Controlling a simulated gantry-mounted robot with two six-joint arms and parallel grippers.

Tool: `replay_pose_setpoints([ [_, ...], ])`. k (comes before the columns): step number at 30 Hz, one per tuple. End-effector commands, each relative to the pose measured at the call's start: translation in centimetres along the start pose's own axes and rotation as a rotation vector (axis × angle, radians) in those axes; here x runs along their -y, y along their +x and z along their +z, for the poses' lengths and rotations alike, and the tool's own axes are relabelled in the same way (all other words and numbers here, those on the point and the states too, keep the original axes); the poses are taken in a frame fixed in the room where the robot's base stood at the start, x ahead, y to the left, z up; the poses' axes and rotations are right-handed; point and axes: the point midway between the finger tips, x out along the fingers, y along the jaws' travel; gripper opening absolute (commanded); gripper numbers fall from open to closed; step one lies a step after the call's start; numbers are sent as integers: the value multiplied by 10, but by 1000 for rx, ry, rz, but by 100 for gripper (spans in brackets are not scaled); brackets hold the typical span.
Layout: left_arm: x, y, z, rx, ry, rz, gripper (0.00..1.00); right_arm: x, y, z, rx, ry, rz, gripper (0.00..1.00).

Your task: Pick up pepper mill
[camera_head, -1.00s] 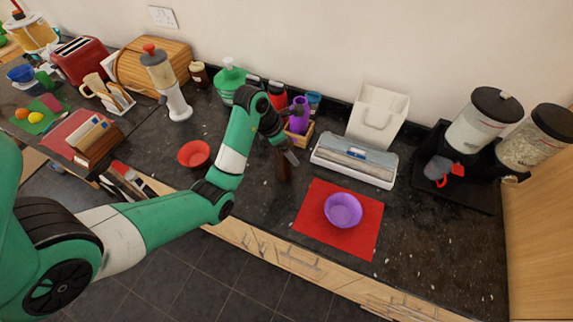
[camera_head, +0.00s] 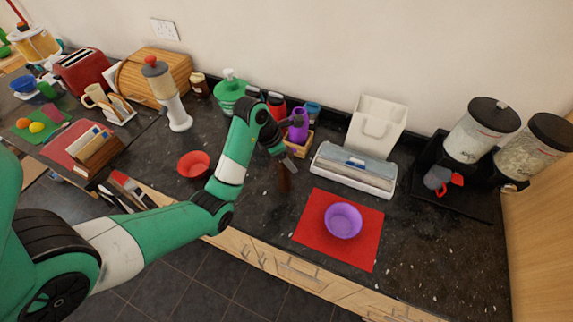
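The pepper mill appears to be the dark brown upright thing (camera_head: 285,180) on the black granite counter, left of the red mat. Its upper part is partly hidden by my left gripper (camera_head: 287,163), which comes down over it from behind and above. One grey finger shows on the right of the mill's top. The other finger is hard to make out, so I cannot tell whether the gripper is closed on the mill. My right gripper is out of view.
A purple bowl (camera_head: 343,220) sits on a red mat (camera_head: 308,225) to the right. A white and grey box-like appliance (camera_head: 355,170) and a wooden caddy (camera_head: 299,146) with a purple bottle (camera_head: 299,126) stand close behind. A red bowl (camera_head: 194,164) is to the left.

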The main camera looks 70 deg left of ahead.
Motion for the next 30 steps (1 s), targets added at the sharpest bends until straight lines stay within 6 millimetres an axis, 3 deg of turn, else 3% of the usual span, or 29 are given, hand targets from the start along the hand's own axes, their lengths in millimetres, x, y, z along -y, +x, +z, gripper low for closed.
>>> replay_pose_setpoints([
  [15,0,-87,37,1,0,1,0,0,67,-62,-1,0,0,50],
  [30,0,-88,36,0,-4,1,0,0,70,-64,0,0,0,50],
])
